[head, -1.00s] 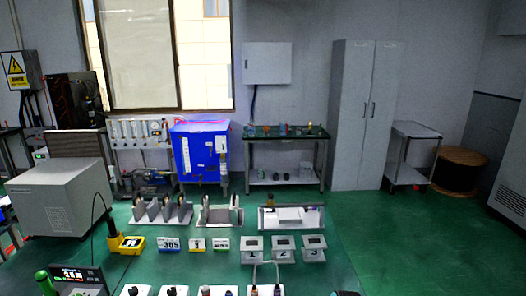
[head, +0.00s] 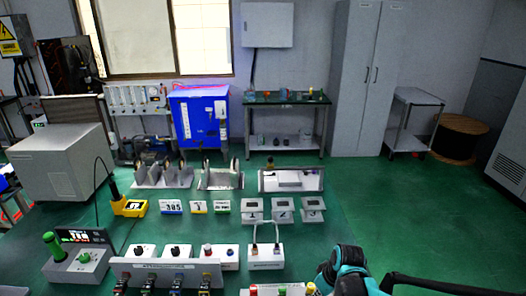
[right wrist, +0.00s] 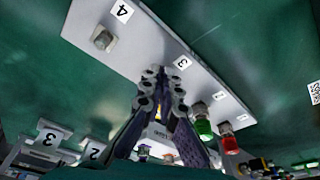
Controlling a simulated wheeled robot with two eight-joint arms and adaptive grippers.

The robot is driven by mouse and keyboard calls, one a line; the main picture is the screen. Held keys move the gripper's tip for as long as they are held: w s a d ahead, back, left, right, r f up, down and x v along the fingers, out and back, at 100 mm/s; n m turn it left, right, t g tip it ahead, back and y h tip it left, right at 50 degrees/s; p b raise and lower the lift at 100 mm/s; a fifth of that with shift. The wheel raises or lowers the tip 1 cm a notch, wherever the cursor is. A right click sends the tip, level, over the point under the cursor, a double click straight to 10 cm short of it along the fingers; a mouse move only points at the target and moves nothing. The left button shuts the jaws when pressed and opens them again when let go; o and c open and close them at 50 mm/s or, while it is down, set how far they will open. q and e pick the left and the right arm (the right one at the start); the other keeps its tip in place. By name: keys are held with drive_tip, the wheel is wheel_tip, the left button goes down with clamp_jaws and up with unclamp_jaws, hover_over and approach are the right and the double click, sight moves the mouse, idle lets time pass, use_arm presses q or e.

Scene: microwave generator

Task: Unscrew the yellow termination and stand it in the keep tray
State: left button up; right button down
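In the right wrist view a grey panel (right wrist: 150,45) carries ports numbered 4 to 1. Port 4 has a bare metal connector (right wrist: 104,39). A green termination (right wrist: 203,128) and a red one (right wrist: 229,143) sit on ports 2 and 1. A small yellow patch (right wrist: 172,125), apparently the yellow termination, shows between the fingers of my right gripper (right wrist: 164,80), which hide most of port 3. The fingers stand slightly apart; contact is not visible. The head view shows the yellow termination (head: 311,288) at the bottom edge, beside my right arm. My left gripper is out of view.
A grey open tray (head: 291,190) stands at the back of the green bench; I cannot tell if it is the keep tray. Numbered stands (head: 283,204) are in front of it. Boxes with knobs (head: 220,257) and a panel (head: 165,270) fill the front middle.

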drive_tip(key=shift+w+d, duration=0.15)
drive_tip(key=shift+w, duration=0.05)
idle(0.3)
drive_tip(key=shift+s+d, duration=0.25)
drive_tip(key=shift+d, duration=0.05)
drive_tip(key=p+v, duration=0.1)
drive_tip(key=v, duration=0.1)
drive_tip(key=p+v, duration=0.2)
drive_tip(key=w+p+v, duration=0.1)
drive_tip(key=shift+a+r, duration=0.3)
drive_tip(key=shift+r, duration=0.25)
drive_tip(key=s+r+m+t+h, duration=0.1)
drive_tip(key=s+r+m+t, duration=0.3)
drive_tip(key=s+r, duration=0.7)
drive_tip(key=s+m, duration=0.2)
drive_tip(key=s, duration=0.1)
drive_tip(key=shift+s+a+r+t, duration=0.2)
drive_tip(key=shift+s+t, duration=0.1)
drive_tip(key=shift+t, duration=0.1)
